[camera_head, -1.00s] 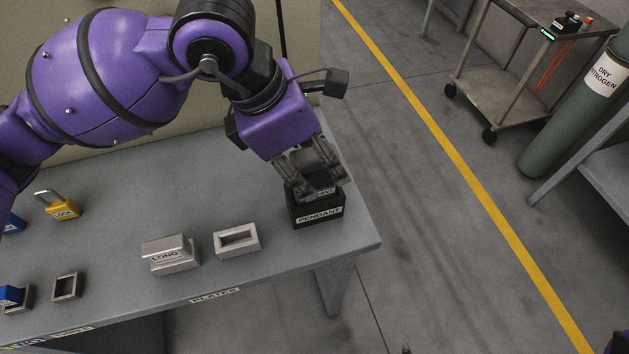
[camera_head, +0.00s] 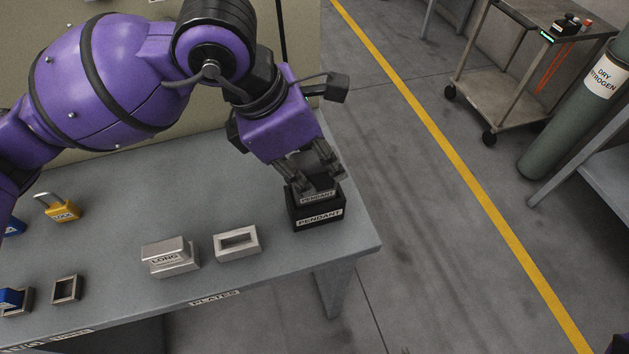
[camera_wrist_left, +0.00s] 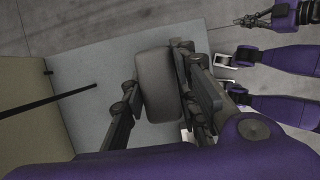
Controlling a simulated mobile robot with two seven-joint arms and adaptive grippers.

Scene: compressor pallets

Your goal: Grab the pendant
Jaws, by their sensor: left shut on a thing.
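The pendant (camera_head: 318,197) is a small black piece with a white label, in or just above a black holder (camera_head: 320,217) labelled PENDANT at the right end of the bench. My left gripper (camera_head: 313,176) reaches down from above and is shut on the pendant. In the left wrist view, the dark rounded pendant (camera_wrist_left: 158,85) sits between the two fingers. Whether it is clear of the holder I cannot tell. A dark fingered part, seemingly my right gripper (camera_wrist_left: 254,18), shows small at the top right of the left wrist view, its opening unclear.
On the bench (camera_head: 210,205) stand a LONG metal block (camera_head: 170,257), an open metal frame (camera_head: 237,243), a smaller frame (camera_head: 66,289) and a yellow padlock (camera_head: 62,209). A cart (camera_head: 500,90) and a gas cylinder (camera_head: 560,140) stand across the clear floor.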

